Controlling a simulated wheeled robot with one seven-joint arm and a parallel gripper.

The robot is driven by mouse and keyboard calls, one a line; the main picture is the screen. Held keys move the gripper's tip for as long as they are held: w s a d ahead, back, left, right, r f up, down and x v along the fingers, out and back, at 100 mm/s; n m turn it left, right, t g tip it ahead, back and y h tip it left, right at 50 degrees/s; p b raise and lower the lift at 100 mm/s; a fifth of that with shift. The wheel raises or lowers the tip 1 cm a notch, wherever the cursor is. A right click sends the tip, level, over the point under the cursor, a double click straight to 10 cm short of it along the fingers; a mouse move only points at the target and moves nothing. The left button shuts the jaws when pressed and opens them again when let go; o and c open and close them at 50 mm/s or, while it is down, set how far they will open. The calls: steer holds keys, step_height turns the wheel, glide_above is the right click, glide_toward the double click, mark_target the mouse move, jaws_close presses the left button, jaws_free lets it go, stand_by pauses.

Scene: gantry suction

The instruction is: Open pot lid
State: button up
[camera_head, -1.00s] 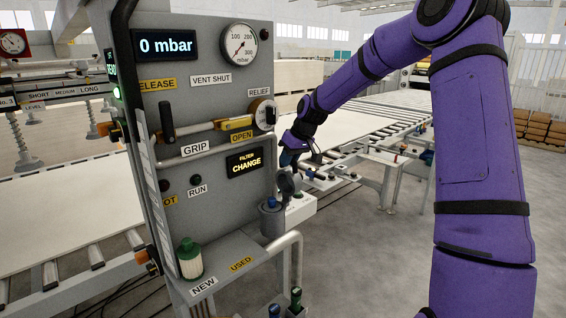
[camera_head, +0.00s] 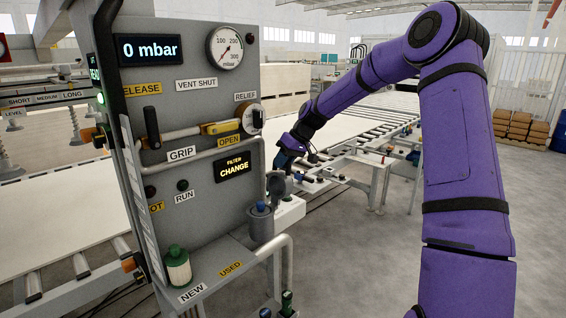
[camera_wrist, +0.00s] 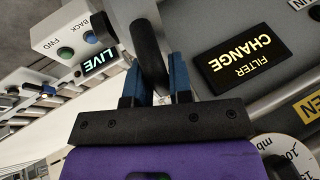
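The filter pot (camera_head: 261,224) is a grey cylinder on the right side of the panel, with a blue top showing in its mouth. A dark grey round lid (camera_head: 280,187) stands tilted up beside the pot's mouth. My gripper (camera_head: 284,162) is at the upper edge of this lid. In the wrist view the two blue fingers (camera_wrist: 156,78) stand apart, one on each side of a thick dark bar-like part (camera_wrist: 147,42), seemingly the lid or its handle. I cannot tell whether they press on it.
A green-topped filter (camera_head: 177,266) stands on the shelf by the NEW label. A pipe rail (camera_head: 277,248) curves at the shelf's right. The panel (camera_head: 190,110) reads 0 mbar and FILTER CHANGE. A control box (camera_wrist: 65,35) is close by.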

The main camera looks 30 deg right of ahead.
steer(key=o, duration=0.4)
steer(key=shift+f, duration=0.1)
steer(key=shift+c, duration=0.2)
steer(key=v, duration=1)
steer(key=shift+d+r, duration=0.15)
steer(key=shift+r, duration=0.25)
steer(key=shift+c, duration=0.2)
